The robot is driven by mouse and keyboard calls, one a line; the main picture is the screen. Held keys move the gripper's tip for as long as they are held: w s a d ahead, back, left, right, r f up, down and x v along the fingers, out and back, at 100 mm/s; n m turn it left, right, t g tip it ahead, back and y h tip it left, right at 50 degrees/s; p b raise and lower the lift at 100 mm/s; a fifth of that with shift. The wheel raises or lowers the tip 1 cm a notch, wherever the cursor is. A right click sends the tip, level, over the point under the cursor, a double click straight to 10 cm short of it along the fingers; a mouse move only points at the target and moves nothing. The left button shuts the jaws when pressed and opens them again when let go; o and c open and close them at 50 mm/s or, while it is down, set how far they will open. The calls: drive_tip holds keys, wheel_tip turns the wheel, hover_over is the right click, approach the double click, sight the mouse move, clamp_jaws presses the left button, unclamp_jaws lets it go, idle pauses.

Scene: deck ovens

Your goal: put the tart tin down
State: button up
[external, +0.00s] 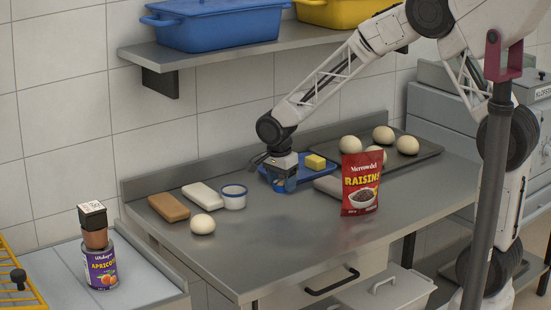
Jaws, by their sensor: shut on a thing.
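My gripper (283,179) is low over the worktop, at the near left corner of a blue tray (329,178). It is shut on the tart tin, which is hard to make out. A small dark blue patch shows at the fingertips, and I cannot tell whether it is the tin or the tray's edge. The fingers themselves are mostly hidden by the hand. I cannot tell whether the tin touches the surface below.
A yellow butter block (315,162) lies on the blue tray. A raisins pouch (361,184) stands to the right, before a dark tray (428,151) of dough balls. A white cup (234,198), two bars and a dough ball (203,224) are left. The front middle worktop (270,250) is clear.

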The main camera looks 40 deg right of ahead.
hover_over(263, 196)
drive_tip(key=shift+s+a+f, duration=0.15)
drive_tip(key=shift+a+f, duration=0.15)
drive_tip(key=shift+f, duration=0.05)
drive_tip(key=shift+f, duration=0.1)
drive_tip(key=shift+f, duration=1.7)
drive_tip(key=shift+f, duration=0.1)
drive_tip(key=o, duration=0.9)
drive_tip(key=r, duration=0.4)
drive_tip(key=a+r, duration=0.1)
drive_tip(key=r, duration=0.7)
drive_tip(key=shift+s+a+r, duration=0.1)
drive_tip(key=shift+s+a, duration=0.05)
drive_tip(key=shift+a, duration=0.05)
